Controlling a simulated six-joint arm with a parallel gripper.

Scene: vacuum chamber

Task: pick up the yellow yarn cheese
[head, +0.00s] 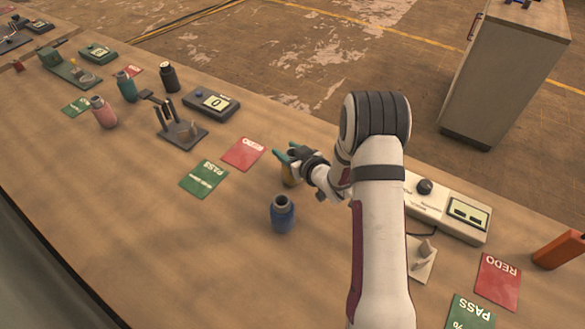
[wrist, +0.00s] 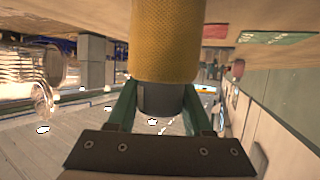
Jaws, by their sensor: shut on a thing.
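The yellow yarn cheese (wrist: 166,40) fills the upper middle of the wrist view, with its dark grey tube end (wrist: 160,98) between the two green fingers. My gripper (wrist: 160,110) is shut on that tube end. In the head view my gripper (head: 287,153) is near the middle of the bench, and the yellow yarn cheese (head: 290,177) shows just below the fingers, partly hidden by them. Its base is out of the wrist view, and I cannot tell whether it touches the bench.
A blue yarn cheese (head: 282,215) stands close by, nearer the camera. A red REDO card (head: 243,153) and green PASS card (head: 204,179) lie to the left. A tester (head: 211,102), pink cheese (head: 103,113) and dark cheese (head: 169,78) stand further left.

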